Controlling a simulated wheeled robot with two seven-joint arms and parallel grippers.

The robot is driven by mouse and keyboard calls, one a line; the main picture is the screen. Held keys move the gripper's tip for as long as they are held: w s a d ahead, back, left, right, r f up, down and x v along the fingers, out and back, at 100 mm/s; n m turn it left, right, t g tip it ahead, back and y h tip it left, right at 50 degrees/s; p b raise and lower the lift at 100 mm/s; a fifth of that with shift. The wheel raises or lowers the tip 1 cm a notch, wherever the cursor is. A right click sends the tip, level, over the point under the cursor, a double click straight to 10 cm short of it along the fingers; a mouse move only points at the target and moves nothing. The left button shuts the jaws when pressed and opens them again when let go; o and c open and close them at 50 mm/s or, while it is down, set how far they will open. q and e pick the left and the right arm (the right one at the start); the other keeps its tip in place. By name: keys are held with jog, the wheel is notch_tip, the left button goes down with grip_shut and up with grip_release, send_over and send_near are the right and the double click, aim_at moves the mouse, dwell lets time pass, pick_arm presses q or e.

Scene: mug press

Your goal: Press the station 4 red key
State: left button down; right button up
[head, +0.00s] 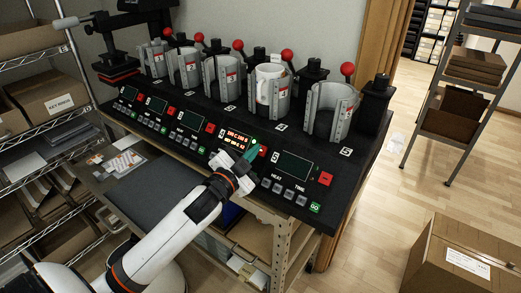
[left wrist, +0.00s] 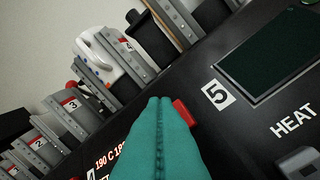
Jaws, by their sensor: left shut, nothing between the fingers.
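The station 4 panel has a lit orange display (head: 238,136), partly seen in the left wrist view (left wrist: 108,163). Its red key (head: 262,151) is at the right of that display. In the left wrist view the red key (left wrist: 185,113) shows just right of the fingertips, partly hidden by them. My left gripper (head: 254,148) is shut and empty, with teal fingers (left wrist: 160,105) pointing at the panel beside the red key. I cannot tell whether the tips touch it. A white mug (head: 264,88) sits in the station 4 press. My right gripper is out of view.
Several grey presses with red-knobbed levers stand in a row behind the panels. The station 5 panel, with a dark display (head: 294,164) and its own red key (head: 326,179), is to the right. Shelving (head: 45,60) is at the left; a cardboard box (head: 462,255) is on the floor.

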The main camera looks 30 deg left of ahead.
pick_arm(q)
jog(key=shift+w+f, duration=0.5)
dwell(0.8)
jog(key=shift+s+r+p, duration=0.4)
jog(key=shift+r+p, duration=0.1)
jog(key=shift+s+r, duration=0.2)
jog(key=shift+s, duration=0.1)
jog(key=shift+s+r+p, duration=0.3)
jog(key=shift+r+p, duration=0.15)
jog(key=shift+p, duration=0.3)
jog(key=s+r+p, duration=0.1)
jog(key=s, duration=0.1)
jog(key=s+r+p, duration=0.1)
jog(key=r+p, duration=0.1)
jog(key=shift+s+a+r, duration=0.1)
jog(key=shift+s+a, duration=0.1)
jog(key=shift+s, duration=0.2)
